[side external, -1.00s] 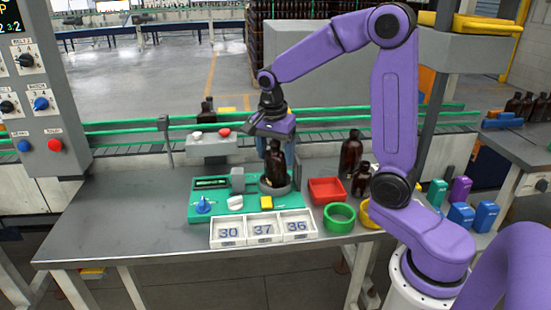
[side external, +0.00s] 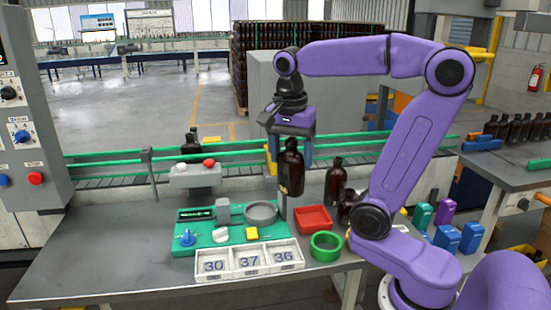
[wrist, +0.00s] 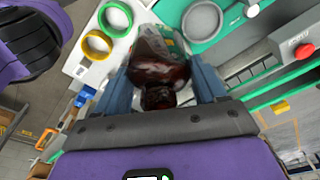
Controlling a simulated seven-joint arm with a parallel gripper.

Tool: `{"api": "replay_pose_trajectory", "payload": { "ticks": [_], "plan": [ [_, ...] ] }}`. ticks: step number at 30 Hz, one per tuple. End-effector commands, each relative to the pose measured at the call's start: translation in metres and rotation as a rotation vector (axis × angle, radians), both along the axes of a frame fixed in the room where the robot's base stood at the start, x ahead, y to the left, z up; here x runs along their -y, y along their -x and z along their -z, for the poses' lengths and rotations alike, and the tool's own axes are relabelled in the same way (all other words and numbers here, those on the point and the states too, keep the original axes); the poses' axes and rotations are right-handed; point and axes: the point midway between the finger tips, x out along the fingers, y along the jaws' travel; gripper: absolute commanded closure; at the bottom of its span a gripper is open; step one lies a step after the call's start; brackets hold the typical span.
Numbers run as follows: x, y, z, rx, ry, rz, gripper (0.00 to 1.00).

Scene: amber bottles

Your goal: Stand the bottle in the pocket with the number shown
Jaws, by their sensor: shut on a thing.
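My gripper (side external: 290,138) is shut on an amber bottle (side external: 291,172) and holds it upright in the air, above and to the right of the round grey holder. In the wrist view the same bottle (wrist: 160,72) sits between my blue fingers. The pocket tray (side external: 250,272) has three white pockets marked 30, 37 and 36 from left to right; all look empty. The green station (side external: 222,247) carries a small dark display (side external: 196,214), too small to read, and the empty grey round holder (side external: 262,212).
A red bin (side external: 313,219) and a green ring (side external: 326,246) lie right of the station. Two other amber bottles stand at the right, one being a taller bottle (side external: 335,182). A conveyor with green rails runs behind. The table's left side is clear.

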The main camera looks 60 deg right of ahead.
Motion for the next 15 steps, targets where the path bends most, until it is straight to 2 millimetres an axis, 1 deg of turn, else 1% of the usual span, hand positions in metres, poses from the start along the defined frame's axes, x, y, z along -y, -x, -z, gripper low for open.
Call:
{"api": "replay_pose_trajectory", "payload": {
  "ticks": [1, 3, 6, 10, 15],
  "plan": [
    [-0.001, 0.008, -0.005, 0.005, 0.0, -0.001, 0.69],
    [-0.002, 0.017, -0.009, 0.004, -0.001, 0.001, 0.69],
    [-0.004, 0.028, -0.013, 0.003, -0.001, 0.0, 0.69],
    [-0.005, 0.037, -0.017, 0.002, 0.0, 0.0, 0.69],
    [-0.005, 0.042, -0.018, 0.0, 0.0, -0.003, 0.69]
  ]
}}
